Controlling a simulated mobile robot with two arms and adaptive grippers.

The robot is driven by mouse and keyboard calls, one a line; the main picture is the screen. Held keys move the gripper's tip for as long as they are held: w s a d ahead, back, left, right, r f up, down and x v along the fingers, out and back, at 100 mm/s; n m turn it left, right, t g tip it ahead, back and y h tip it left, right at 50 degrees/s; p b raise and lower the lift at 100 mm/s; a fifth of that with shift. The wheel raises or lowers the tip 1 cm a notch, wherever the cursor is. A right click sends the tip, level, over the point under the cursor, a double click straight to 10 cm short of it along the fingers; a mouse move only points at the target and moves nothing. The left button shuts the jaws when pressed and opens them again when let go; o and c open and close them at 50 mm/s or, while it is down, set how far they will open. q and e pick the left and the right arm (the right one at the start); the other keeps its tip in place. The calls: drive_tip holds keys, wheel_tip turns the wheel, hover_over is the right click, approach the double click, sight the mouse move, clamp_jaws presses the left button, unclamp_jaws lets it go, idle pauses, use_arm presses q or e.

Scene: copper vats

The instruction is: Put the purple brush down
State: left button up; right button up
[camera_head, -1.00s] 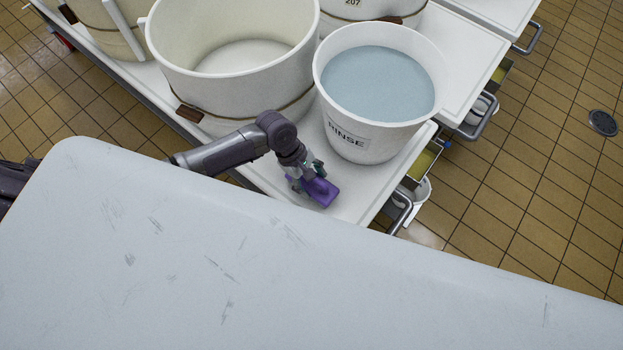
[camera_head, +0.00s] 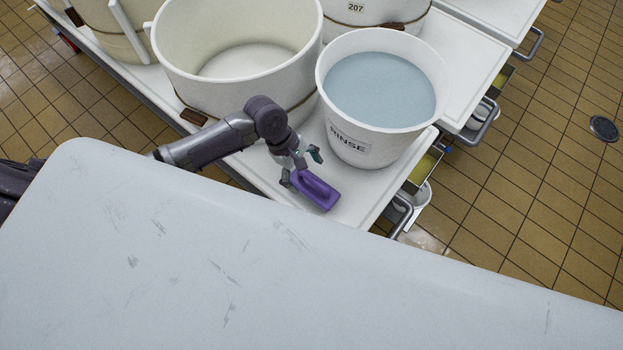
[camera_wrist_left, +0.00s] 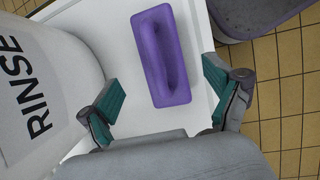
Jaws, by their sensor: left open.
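The purple brush (camera_head: 315,190) lies on the white cart top (camera_head: 358,196), near its front corner and in front of the rinse bucket. In the left wrist view the brush (camera_wrist_left: 160,55) lies with its raised handle facing me. My left gripper (camera_head: 301,168) is just behind and above the brush in the head view. Its fingers are spread wide, and in the left wrist view the gripper (camera_wrist_left: 165,97) is open with nothing between its fingertips; the brush lies beyond them. My right gripper is not in view.
A white bucket labelled RINSE (camera_head: 350,145), holding bluish water, stands close beside the brush. A large empty cream vat (camera_head: 235,90) stands behind my left arm. A wide pale surface (camera_head: 250,260) fills the foreground. Drawer handles (camera_head: 402,215) stick out at the cart's right side.

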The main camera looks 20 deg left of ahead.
use_arm(q)
drive_tip(key=v, duration=0.6)
drive_tip(key=shift+r, duration=0.1)
idle(0.3)
